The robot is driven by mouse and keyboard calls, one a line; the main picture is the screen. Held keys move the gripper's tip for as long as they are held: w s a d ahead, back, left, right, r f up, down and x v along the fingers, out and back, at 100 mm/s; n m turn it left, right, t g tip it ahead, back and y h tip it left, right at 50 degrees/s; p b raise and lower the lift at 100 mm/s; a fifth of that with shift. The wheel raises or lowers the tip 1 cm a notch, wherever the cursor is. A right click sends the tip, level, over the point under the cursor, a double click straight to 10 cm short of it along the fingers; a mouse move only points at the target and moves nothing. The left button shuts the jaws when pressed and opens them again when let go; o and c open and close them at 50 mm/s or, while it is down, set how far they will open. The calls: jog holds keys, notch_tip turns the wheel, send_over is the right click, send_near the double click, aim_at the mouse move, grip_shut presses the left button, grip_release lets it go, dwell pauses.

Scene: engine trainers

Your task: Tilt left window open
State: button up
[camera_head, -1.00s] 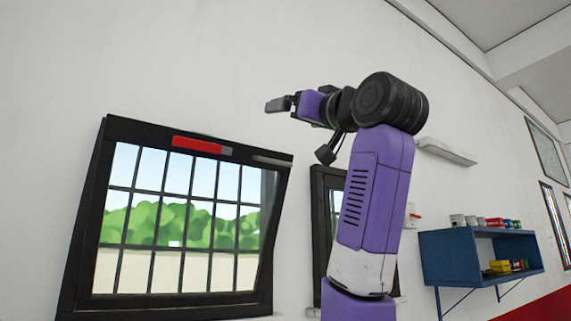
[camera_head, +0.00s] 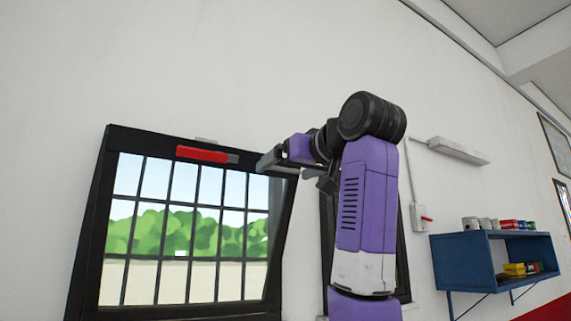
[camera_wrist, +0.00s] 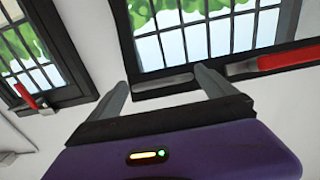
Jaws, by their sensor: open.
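The left window (camera_head: 92,225) has a black frame, a barred pane and a red handle (camera_head: 203,154) on its top edge. Its right edge slants, so the upper part seems to lean out from the wall; how far I cannot tell. My gripper (camera_head: 268,160) is open at the window's top right corner. In the wrist view the open fingers (camera_wrist: 163,85) point at the frame edge, with a grey strip (camera_wrist: 163,84) on the frame between them in the picture. The red handle (camera_wrist: 285,59) is right of the fingers there. Contact cannot be made out.
A second window (camera_head: 402,270) stands to the right, partly behind my arm; its red handle (camera_wrist: 30,97) shows in the wrist view. A blue shelf (camera_head: 462,265) with cans and boxes is further right, below a white wall lamp (camera_head: 458,151). The wall above the left window is clear.

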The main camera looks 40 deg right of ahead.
aim_at(280, 164)
jog(key=shift+w+d, duration=0.15)
jog(key=shift+w, duration=0.5)
jog(key=c, duration=1.8)
jog(key=shift+o, duration=0.2)
jog(key=shift+w+d+r, duration=0.25)
jog(key=shift+w+r, duration=0.2)
jog(key=shift+w, duration=0.25)
jog(key=shift+w+d+r, duration=0.2)
jog(key=shift+w+r, duration=0.2)
jog(key=shift+w, duration=0.25)
jog(key=o, duration=1.8)
jog(key=shift+s, duration=0.1)
jog(key=shift+c, duration=0.2)
